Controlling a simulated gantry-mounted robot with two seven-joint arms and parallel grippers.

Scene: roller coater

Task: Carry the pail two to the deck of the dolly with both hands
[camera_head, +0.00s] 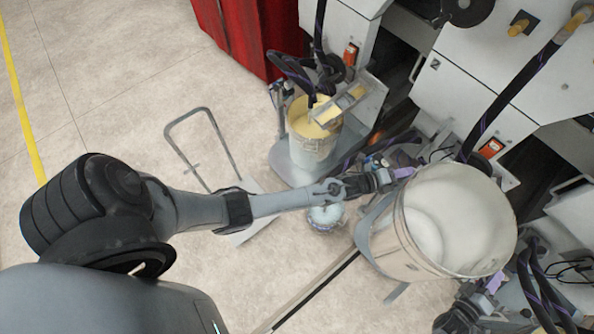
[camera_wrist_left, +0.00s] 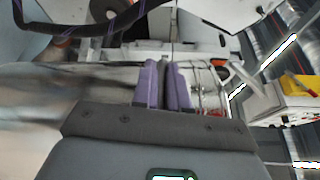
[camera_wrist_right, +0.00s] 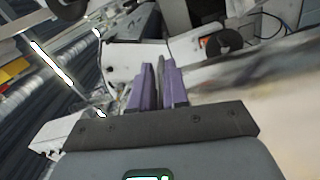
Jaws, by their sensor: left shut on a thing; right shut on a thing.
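The large pail two (camera_head: 455,220), a pale metal drum with whitish contents, is at the right of the head view. My left gripper (camera_head: 403,173) is shut on its upper left side, near the rim. My right gripper (camera_head: 493,284) is shut on its lower right side and partly hidden by the pail. Purple fingers are close together in the left wrist view (camera_wrist_left: 163,88) and right wrist view (camera_wrist_right: 158,88); what is between them is hardly visible. The dolly (camera_head: 205,112) has a looped handle and a flat grey deck (camera_head: 243,232), partly covered by my left arm.
A second pail (camera_head: 313,135) with yellow contents stands on a platform beside the white machine (camera_head: 465,95). A small container (camera_head: 325,217) is on the floor below my left arm. A red cabinet (camera_head: 250,35) stands at the back. Floor at left is clear.

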